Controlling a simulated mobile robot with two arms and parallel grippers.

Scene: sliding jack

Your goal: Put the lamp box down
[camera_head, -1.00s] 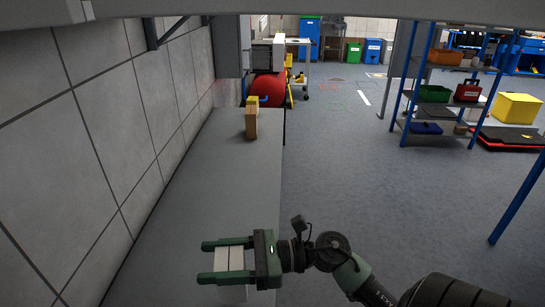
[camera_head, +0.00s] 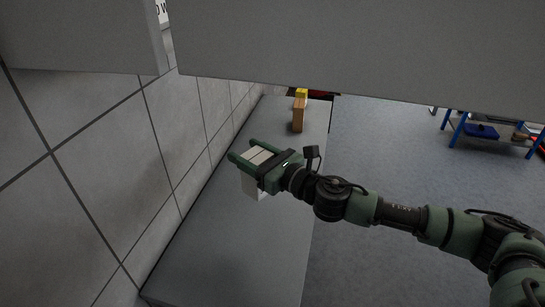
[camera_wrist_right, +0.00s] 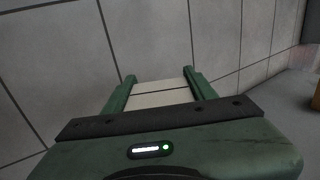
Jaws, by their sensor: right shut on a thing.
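The lamp box, a white box (camera_head: 250,187), is held between the green fingers of my right gripper (camera_head: 248,158), over the grey bench top (camera_head: 235,245). In the right wrist view the pale top of the box (camera_wrist_right: 160,95) shows between the two fingers (camera_wrist_right: 160,82), with a dark line across it. My right gripper is shut on it. Whether the underside of the box touches the bench cannot be told. My left gripper is not in view.
A brown box (camera_head: 298,115) with a yellow thing (camera_head: 301,93) behind it stands at the far end of the bench. A tiled wall (camera_head: 110,150) runs along the left. A grey overhead panel (camera_head: 350,45) covers the top. The near bench top is clear.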

